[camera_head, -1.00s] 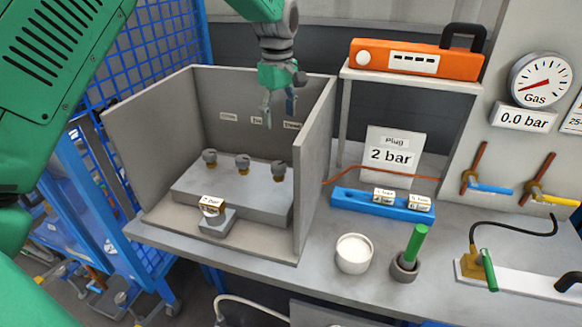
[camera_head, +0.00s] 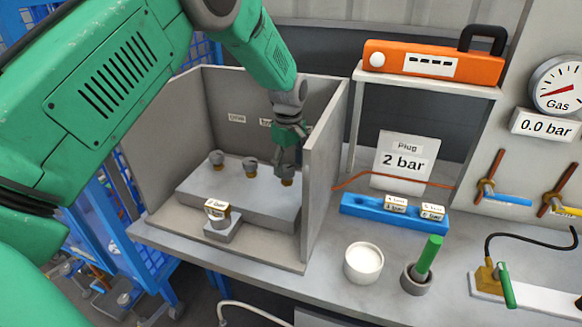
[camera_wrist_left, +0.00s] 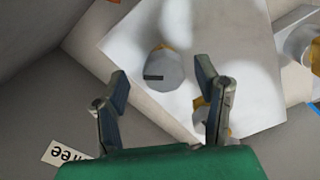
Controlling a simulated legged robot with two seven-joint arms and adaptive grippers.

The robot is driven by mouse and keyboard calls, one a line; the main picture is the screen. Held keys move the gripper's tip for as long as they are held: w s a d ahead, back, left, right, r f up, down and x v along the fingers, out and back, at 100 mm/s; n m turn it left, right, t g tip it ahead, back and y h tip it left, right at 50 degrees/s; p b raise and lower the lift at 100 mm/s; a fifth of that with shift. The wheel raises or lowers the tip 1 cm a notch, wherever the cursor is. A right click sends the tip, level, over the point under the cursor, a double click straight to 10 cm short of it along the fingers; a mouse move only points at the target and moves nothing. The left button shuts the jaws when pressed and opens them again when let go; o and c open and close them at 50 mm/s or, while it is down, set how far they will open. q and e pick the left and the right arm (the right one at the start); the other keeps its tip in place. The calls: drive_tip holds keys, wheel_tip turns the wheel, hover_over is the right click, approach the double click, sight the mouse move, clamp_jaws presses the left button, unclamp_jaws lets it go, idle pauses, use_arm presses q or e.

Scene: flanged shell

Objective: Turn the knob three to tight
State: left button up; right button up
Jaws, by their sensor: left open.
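Knob three (camera_head: 288,182) is the rightmost of three grey knobs with brass-coloured bases on a grey block (camera_head: 235,193) inside an open-topped box. My left gripper (camera_head: 286,170) is directly above it, fingers pointing down, and hides most of it in the head view. In the wrist view, the round grey top of knob three (camera_wrist_left: 165,70) with a dark mark lies between and beyond the two spread fingertips (camera_wrist_left: 163,82). I cannot tell whether the fingers touch it. A label ending in "ree" (camera_wrist_left: 68,156) shows beside it. My right gripper is not in view.
The other knobs, the middle one (camera_head: 250,165) and the left one (camera_head: 216,158), stand on the same block. The box's right wall (camera_head: 325,165) rises close to my gripper. A small labelled block (camera_head: 221,226) sits in front. A white cup (camera_head: 363,262) stands outside.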

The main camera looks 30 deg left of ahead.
use_arm(q)
drive_tip(key=shift+s+a+f, duration=0.1)
drive_tip(key=shift+a+f, duration=0.8)
drive_tip(key=shift+d, duration=0.25)
drive_tip(key=shift+d+r, duration=0.25)
drive_tip(key=shift+d, duration=0.35)
drive_tip(key=c, duration=1.1)
drive_tip(key=shift+d, duration=0.1)
drive_tip(key=shift+c, duration=0.2)
drive_tip(key=shift+a, duration=0.45)
drive_tip(key=shift+d+r+m+p, duration=0.15)
drive_tip(key=shift+m+p, duration=0.45)
drive_tip(key=shift+m, duration=0.3)
drive_tip(key=m+p, duration=0.1)
drive_tip(key=m, duration=0.1)
drive_tip(key=shift+m, duration=0.3)
drive_tip(key=m+p, duration=0.1)
drive_tip(key=m, duration=0.2)
drive_tip(key=shift+w+m, duration=0.2)
drive_tip(key=shift+m, duration=1.1)
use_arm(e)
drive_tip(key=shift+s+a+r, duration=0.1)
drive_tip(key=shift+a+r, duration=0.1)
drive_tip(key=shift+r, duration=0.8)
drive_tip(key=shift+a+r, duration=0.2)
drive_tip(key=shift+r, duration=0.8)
